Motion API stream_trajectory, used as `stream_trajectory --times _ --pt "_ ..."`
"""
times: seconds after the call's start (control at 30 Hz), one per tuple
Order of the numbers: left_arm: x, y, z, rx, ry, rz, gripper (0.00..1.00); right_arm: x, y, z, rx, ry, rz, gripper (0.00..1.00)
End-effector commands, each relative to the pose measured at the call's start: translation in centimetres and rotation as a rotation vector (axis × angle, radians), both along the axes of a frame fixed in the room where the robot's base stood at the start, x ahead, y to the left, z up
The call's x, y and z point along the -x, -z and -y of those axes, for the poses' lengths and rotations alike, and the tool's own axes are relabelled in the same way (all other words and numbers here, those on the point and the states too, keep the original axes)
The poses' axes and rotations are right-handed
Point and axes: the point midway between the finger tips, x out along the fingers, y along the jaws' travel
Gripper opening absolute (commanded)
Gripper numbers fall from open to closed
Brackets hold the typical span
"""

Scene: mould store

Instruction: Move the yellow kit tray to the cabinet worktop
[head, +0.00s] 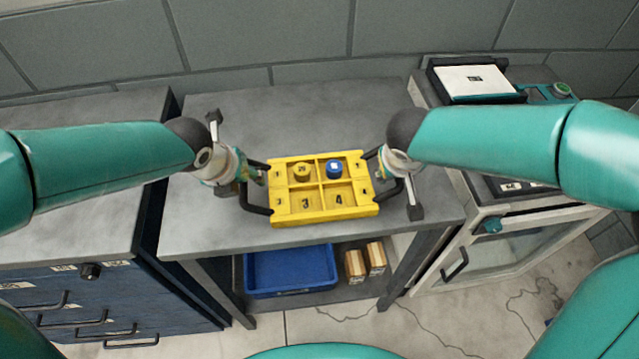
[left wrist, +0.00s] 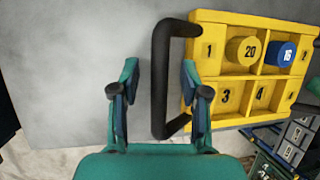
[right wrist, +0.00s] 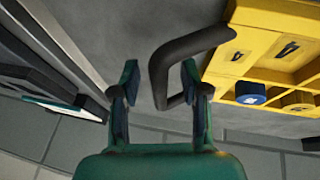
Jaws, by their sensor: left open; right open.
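The yellow kit tray (head: 325,212) lies on the grey metal table, with a black loop handle on each short side. It has several numbered compartments. A yellow round piece (head: 302,171) marked 20 sits in compartment 1 and a blue one (head: 334,168) in compartment 2. My left gripper (left wrist: 160,85) is open, its fingers on either side of the left handle (left wrist: 160,75). My right gripper (right wrist: 160,80) is open, its fingers on either side of the right handle (right wrist: 165,70). Whether any finger touches a handle I cannot tell. A worktop (head: 60,213) tops the dark blue drawer cabinet at the left.
The grey table (head: 265,115) is bare behind the tray. Its lower shelf holds a blue bin (head: 290,270) and two small boxes (head: 365,262). At the right stands a glass-fronted cabinet (head: 510,245) with a white-topped device (head: 475,82) on it. The left worktop looks clear where visible.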

Motion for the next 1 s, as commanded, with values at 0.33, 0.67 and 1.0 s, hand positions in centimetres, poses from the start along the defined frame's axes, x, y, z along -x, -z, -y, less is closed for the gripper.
stream_trajectory --times 0.33,0.67,1.0 --pt "-0.02 0.03 0.0 0.0 -0.001 0.0 0.32 -0.02 0.05 0.01 0.0 0.0 0.0 0.32" --pt "-0.03 0.01 -0.01 0.0 -0.001 0.0 0.0 -0.02 0.03 -0.02 0.0 0.0 0.0 0.0" --pt "-0.06 -0.1 -0.02 0.001 -0.001 0.002 0.0 -0.07 -0.08 -0.03 0.0 0.0 0.002 0.0"
